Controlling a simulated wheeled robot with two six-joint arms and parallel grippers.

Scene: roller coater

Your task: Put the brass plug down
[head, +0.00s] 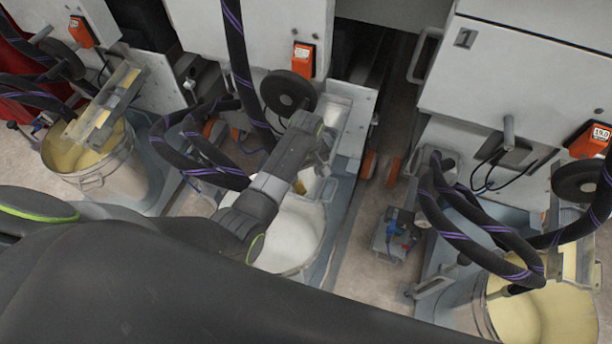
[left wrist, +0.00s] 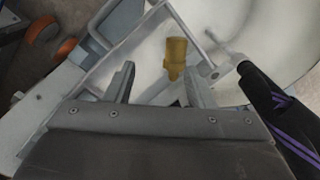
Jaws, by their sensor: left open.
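The brass plug (left wrist: 175,57) is a short yellow-brown cylinder with a narrower end. In the left wrist view it lies just beyond my left gripper (left wrist: 160,84), nearer its right finger. The two fingers are apart and nothing is held between them. The plug shows against the pale metal trough (left wrist: 118,74) over the white pail; I cannot tell exactly what it rests on. In the head view my left gripper (head: 325,148) reaches down at the middle machine, and its fingers are partly hidden by the arm. My right gripper is not in view.
The pail of white coating (head: 290,238) stands below the trough. Dark hoses with purple stripes (head: 205,170) hang left of my arm, and one reaches close to the gripper. A black handwheel (head: 288,92) is just above. Pails of yellow coating (head: 545,315) stand at the other machines.

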